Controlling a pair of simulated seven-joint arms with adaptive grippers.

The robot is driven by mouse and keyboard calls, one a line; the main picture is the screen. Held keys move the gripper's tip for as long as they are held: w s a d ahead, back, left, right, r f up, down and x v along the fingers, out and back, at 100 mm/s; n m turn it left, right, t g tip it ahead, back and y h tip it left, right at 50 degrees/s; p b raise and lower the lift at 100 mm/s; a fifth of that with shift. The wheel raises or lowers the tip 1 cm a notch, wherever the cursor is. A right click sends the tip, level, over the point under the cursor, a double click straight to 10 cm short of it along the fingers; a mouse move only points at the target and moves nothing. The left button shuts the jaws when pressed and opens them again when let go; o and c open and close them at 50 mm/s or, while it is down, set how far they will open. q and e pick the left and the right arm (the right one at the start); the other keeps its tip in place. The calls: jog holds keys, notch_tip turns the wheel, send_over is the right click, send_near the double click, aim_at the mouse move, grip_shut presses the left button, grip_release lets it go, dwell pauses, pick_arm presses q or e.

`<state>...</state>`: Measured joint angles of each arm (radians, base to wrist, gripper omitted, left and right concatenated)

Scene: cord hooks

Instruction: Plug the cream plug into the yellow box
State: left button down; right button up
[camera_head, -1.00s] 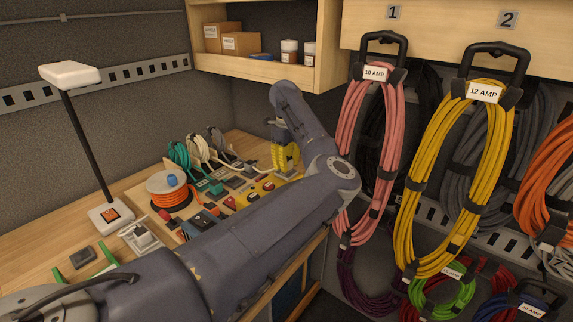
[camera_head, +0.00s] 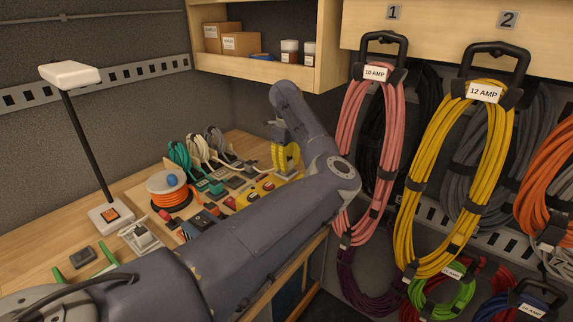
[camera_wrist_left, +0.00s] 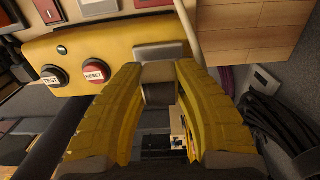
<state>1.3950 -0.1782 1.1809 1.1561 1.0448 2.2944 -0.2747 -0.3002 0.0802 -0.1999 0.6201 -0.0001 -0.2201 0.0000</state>
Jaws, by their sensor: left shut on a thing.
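The yellow box (camera_head: 246,197) sits on the board on the bench, just left of my left gripper (camera_head: 285,160). In the left wrist view the yellow box (camera_wrist_left: 90,58) shows its TEST and RESET buttons, with a grey block (camera_wrist_left: 160,51) at its right end. My left gripper (camera_wrist_left: 158,95) points at that end, its yellow fingers closed on a small pale plug body (camera_wrist_left: 158,72), taken to be the cream plug. The plug touches or nearly touches the grey block; whether it is seated cannot be told. A cream cord (camera_wrist_left: 188,22) passes behind the right finger.
Teal, cream and grey cord coils (camera_head: 199,150) stand at the back of the board. An orange cord reel (camera_head: 170,191) and a lamp (camera_head: 110,214) are to the left. Hanging cords (camera_head: 372,140) fill the wall to the right. A shelf (camera_head: 265,68) is above.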

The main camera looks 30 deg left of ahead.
pick_arm(q)
jog(key=shift+f, duration=0.55)
dwell(0.4)
jog(key=c, duration=1)
grip_release()
jog(key=shift+c, duration=0.2)
jog(key=shift+r, duration=0.1)
notch_tip(320, 180, up, 12)
jog(key=shift+f, duration=0.1)
